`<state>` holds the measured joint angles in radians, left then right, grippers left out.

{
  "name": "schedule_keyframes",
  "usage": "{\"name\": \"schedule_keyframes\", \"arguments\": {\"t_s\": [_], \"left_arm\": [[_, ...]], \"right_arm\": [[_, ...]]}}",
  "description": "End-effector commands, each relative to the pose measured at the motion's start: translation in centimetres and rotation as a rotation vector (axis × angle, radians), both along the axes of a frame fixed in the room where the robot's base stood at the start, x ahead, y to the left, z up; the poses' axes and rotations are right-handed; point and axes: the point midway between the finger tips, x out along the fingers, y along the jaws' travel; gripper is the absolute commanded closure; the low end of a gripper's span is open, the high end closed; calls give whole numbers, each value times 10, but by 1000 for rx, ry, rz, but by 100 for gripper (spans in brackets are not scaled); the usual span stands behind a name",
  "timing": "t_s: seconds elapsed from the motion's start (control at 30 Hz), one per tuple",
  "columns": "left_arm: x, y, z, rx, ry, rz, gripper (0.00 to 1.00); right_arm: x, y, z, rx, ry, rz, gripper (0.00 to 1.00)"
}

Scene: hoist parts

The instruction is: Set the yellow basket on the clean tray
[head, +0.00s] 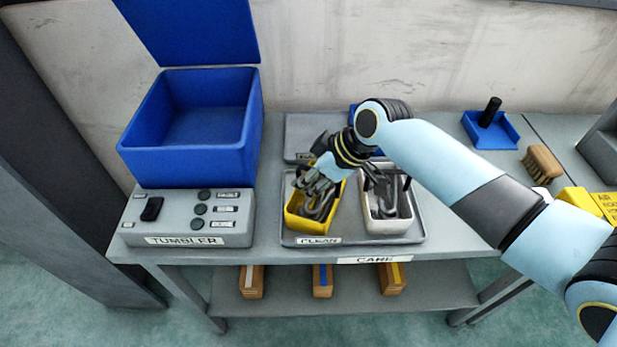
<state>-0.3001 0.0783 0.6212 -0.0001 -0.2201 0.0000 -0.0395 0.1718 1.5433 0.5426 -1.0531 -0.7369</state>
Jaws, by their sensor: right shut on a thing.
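The yellow basket (308,226) holds dark grey metal parts. It is over the left part of the grey tray labelled CLEAN (417,234). I cannot tell whether its base touches the tray or is slightly above it. My right gripper (316,187) reaches in from the right and is shut on the basket near its upper rim. The gripper and wrist hide part of the basket's back. My left gripper is not in view.
A white basket (387,228) with metal parts stands on the tray, close right of the yellow one. An open blue tumbler bin (185,160) stands left on its control box (190,222). Another grey tray (298,128) lies behind. A blue dustpan-like holder (497,138) and brush (543,162) are right.

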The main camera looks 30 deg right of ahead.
Motion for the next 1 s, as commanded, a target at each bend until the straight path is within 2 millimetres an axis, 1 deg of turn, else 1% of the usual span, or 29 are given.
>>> {"name": "schedule_keyframes", "arguments": {"t_s": [0.17,0.2,0.37,0.4,0.63,0.73,0.87,1.0], "left_arm": [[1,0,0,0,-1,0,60],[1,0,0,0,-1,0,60],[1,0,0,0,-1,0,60],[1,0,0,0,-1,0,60],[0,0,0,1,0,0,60],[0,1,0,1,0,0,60],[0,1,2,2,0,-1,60],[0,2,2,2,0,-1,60]], "right_arm": [[1,0,1,0,-2,0,100],[0,0,0,0,0,0,88],[0,0,0,-1,1,0,68],[0,0,0,-1,1,0,66],[0,0,1,-1,1,0,66],[-3,-3,6,-1,-1,0,66],[-13,-10,24,-3,-1,1,66],[-27,-20,52,-5,-3,3,66]]}}
